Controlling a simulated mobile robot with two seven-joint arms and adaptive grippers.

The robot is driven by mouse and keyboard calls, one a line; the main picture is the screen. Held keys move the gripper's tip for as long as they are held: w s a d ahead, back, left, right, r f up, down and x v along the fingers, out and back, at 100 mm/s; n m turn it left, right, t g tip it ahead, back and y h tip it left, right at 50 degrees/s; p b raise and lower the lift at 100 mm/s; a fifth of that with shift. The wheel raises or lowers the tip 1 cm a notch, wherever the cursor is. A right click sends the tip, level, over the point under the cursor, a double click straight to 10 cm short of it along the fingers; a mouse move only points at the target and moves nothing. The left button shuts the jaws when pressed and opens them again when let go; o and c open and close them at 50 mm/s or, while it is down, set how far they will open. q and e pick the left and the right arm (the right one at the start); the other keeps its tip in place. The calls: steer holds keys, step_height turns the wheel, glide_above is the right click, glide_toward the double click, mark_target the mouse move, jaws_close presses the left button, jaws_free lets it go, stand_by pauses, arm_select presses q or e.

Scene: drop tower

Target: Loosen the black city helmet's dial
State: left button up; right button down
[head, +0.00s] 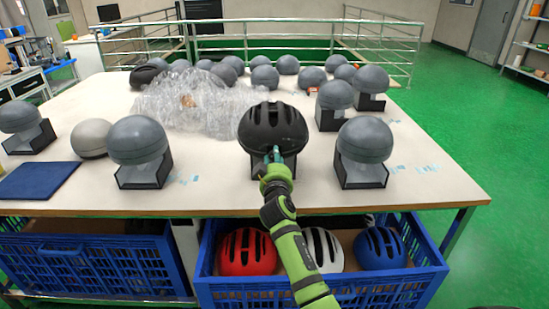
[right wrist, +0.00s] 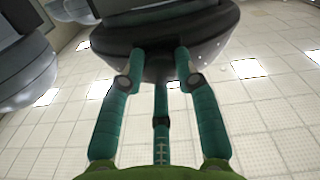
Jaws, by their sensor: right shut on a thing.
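The black city helmet (head: 272,124) sits on a dark stand at the middle of the table's front. My right gripper (head: 274,155) reaches up to the helmet's near lower edge. In the right wrist view, the teal fingers of my right gripper (right wrist: 161,58) close in at the underside of the black helmet (right wrist: 165,32), at its rear rim. The gripper is shut on the dial there, which the fingertips mostly hide. My left gripper is not in view.
Grey headforms on black stands flank the helmet, at left (head: 138,140) and right (head: 364,141). A heap of clear plastic wrap (head: 190,100) lies behind. A blue crate (head: 410,285) with red, white and blue helmets stands below the table edge. A blue mat (head: 38,181) lies at left.

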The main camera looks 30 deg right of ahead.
steer(key=shift+r+n+p, duration=0.15)
steer(key=shift+n+p, duration=2)
steer(key=shift+n, duration=3.8)
steer(key=shift+r+n+p, duration=0.1)
steer(key=shift+n+p, duration=2.05)
steer(key=shift+n, duration=3.8)
steer(key=c, duration=0.9)
jaws_free()
